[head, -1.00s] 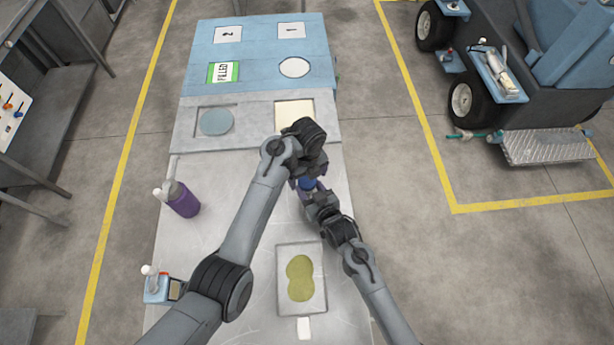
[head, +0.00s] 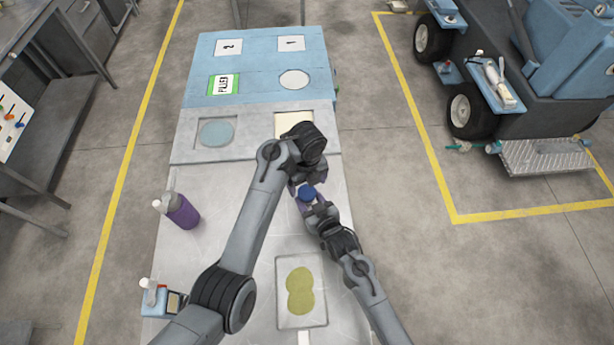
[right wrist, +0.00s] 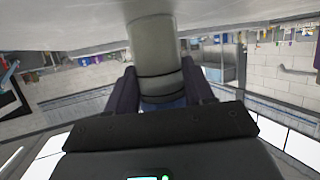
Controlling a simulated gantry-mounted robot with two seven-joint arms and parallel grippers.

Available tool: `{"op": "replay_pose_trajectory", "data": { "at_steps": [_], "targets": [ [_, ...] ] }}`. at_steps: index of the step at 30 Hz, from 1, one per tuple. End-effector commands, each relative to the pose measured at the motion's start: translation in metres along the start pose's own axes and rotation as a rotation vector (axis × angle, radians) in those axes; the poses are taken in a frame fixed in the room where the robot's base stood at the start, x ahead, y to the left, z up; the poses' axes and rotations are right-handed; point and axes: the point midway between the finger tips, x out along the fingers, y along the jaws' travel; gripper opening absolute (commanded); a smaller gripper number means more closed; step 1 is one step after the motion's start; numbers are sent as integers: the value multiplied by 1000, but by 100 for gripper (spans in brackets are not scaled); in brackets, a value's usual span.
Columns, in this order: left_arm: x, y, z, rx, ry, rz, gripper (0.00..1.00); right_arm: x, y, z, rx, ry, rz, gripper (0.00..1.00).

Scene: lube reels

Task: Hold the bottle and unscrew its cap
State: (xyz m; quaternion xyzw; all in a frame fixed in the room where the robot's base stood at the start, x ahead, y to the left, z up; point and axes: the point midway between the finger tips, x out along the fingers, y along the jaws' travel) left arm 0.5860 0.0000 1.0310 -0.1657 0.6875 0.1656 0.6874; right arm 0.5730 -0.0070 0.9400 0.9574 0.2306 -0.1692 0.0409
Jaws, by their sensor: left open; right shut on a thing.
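The bottle's blue cap (head: 307,193) shows from above between my two grippers in the head view. In the right wrist view the bottle (right wrist: 152,48) is a grey-olive cylinder with darker bands, between the fingers. My right gripper (head: 309,205) is shut on the bottle; its fingers also show in the right wrist view (right wrist: 160,92). My left gripper (head: 306,180) is open beside the cap, on its far side. Its fingertips are partly hidden by its own wrist, and I cannot tell whether they touch the cap.
A purple bottle with a pale pump top (head: 182,211) stands at the table's left. A small blue-and-white container (head: 156,298) is at the front left. A tray with a yellow-green double-circle pad (head: 300,290) lies nearer. Blue panels with markers (head: 258,62) are at the back.

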Motion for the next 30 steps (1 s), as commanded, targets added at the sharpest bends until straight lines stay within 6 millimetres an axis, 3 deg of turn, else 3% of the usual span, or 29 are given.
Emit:
{"op": "replay_pose_trajectory", "data": {
  "at_steps": [9,22,30],
  "targets": [
    [36,0,0,0,0,1,89,0,0,0,0,-1,-1,0],
    [43,0,0,-1,-1,-1,89,0,0,0,0,-1,-1,0],
    [43,0,0,0,0,0,49,0,0,0,0,-1,-1,0]
  ]
}}
